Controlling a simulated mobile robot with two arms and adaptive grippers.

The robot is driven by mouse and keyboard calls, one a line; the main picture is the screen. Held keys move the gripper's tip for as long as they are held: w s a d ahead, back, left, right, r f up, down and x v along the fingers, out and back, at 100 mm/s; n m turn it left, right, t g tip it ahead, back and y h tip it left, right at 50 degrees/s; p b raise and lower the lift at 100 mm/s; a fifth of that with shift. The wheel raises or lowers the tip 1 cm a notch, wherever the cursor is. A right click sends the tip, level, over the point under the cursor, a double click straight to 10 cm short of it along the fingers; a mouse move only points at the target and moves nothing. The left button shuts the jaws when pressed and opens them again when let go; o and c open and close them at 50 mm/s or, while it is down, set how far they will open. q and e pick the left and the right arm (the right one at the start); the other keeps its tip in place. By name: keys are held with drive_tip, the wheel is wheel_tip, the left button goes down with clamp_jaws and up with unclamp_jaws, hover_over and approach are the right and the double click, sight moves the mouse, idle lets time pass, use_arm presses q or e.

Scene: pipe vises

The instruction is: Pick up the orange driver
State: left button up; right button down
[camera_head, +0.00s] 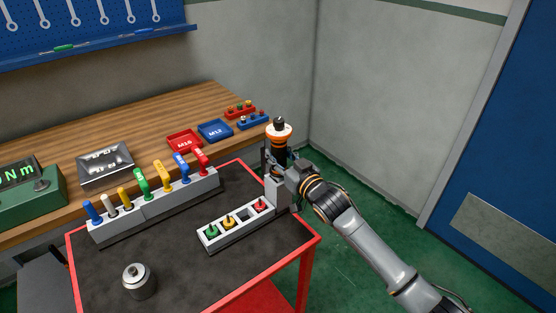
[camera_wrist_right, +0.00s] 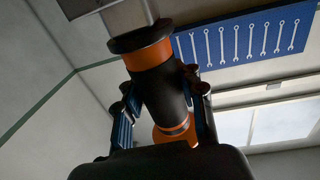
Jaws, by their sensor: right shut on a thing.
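The orange driver (camera_head: 279,131) is upright at the right end of the red-edged cart, with a black body and a bright orange band near its top. My right gripper (camera_head: 279,156) is shut around its dark body. In the right wrist view the driver (camera_wrist_right: 160,88) sits between the two fingers, with orange bands above and below the black grip and a grey metal part past one end. My left gripper is not in view.
A grey rack (camera_head: 241,238) holds green, yellow and red pieces, with one empty square slot. A long rack (camera_head: 150,212) with several coloured handles stands behind. A metal cylinder (camera_head: 138,281) stands at the cart's front. The wooden bench (camera_head: 130,130) holds red and blue trays.

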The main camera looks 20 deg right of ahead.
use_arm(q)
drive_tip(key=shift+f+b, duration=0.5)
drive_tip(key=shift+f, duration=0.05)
use_arm(e)
wheel_tip(320, 180, up, 16)
drive_tip(key=shift+r, duration=0.25)
